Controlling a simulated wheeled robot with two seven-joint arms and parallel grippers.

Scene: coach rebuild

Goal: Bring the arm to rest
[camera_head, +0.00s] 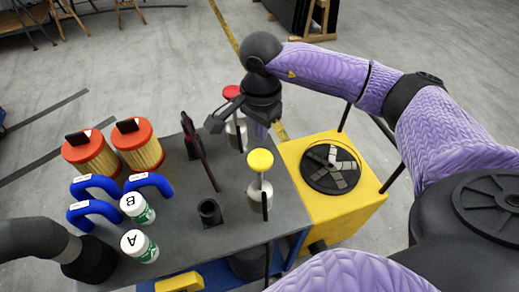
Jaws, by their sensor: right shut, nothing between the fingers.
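My right arm, in a purple sleeve, comes in from the right of the head view and reaches over the back of the grey bench (235,222). My right gripper (216,122) is shut and empty. It appears beside a red-topped canister (232,92), which it and the wrist partly hide. I cannot tell whether they touch. A yellow-topped canister (260,162) stands upright nearer to me. My left gripper is not in view.
Two orange-lidded filters (138,146), blue curved pipes (94,187) and white bottles marked A (140,246) and B (137,208) crowd the bench's left. A dark upright holder (200,155) and black cup (210,212) stand mid-bench. A yellow box (365,203) adjoins it at right.

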